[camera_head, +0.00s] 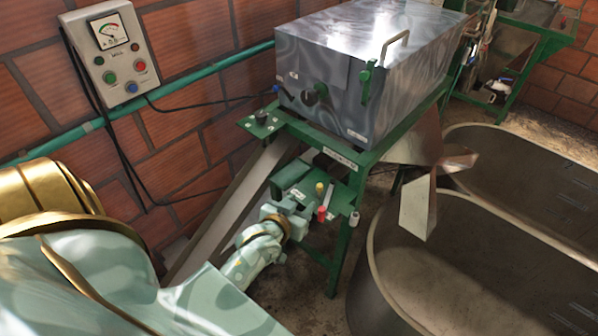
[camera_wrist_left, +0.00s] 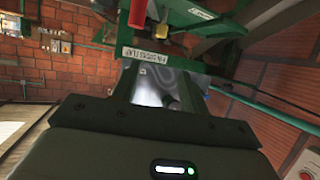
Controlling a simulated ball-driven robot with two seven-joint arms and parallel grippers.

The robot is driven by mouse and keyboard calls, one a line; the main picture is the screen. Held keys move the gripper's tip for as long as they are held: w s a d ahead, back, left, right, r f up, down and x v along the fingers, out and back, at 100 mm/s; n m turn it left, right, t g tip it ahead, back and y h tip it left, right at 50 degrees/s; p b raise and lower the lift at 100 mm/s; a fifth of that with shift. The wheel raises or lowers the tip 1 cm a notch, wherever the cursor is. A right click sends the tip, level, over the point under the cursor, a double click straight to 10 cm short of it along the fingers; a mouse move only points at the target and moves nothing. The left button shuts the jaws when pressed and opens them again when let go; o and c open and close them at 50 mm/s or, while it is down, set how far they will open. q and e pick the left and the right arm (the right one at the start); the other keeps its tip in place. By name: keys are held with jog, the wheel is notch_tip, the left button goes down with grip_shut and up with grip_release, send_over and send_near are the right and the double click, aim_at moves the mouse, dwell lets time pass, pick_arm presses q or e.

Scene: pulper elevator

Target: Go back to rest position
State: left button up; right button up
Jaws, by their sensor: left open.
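My left gripper (camera_head: 296,208) is in the middle of the head view, at the end of my pale green arm. It is beside a small green shelf (camera_head: 342,197) under the metal machine (camera_head: 345,60). In the left wrist view, the two dark fingers of the left gripper (camera_wrist_left: 156,88) stand apart with nothing between them. A red-handled item (camera_head: 322,214) and a yellow-topped item (camera_head: 319,187) are at the shelf, close to the fingers. The red item also shows in the left wrist view (camera_wrist_left: 60,47), above the fingers. My right gripper is not in view.
A control box (camera_head: 118,55) with a gauge and buttons hangs on the brick wall, above a green pipe (camera_head: 190,83). A sloping metal chute (camera_head: 232,205) runs beside my left arm. Large tanks (camera_head: 440,270) stand at the right. Some concrete floor shows below the shelf.

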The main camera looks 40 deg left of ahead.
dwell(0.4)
pick_arm(q)
jog(key=s+d+f+m+g+h+b, duration=0.15)
jog(key=s+f, duration=0.25)
jog(key=f, duration=0.6)
jog(key=s+d+f+m+g+b, duration=0.1)
jog(key=s+d+f+g+b, duration=0.15)
jog(key=s+f, duration=0.45)
jog(key=s+d+f+m+g+h+b, duration=0.1)
jog(key=s+d+f+g+b, duration=0.1)
jog(key=f, duration=1)
jog(key=s+f+m+g+b, duration=0.2)
jog(key=s+f+g+b, duration=0.4)
jog(key=s+f+b, duration=0.7)
jog(key=s+f, duration=1.2)
jog(key=s, duration=0.1)
jog(key=shift+s+f+g, duration=0.15)
jog(key=shift+s+g, duration=0.1)
jog(key=shift+g, duration=0.05)
jog(key=shift+a+m, duration=0.1)
jog(key=shift+m, duration=0.15)
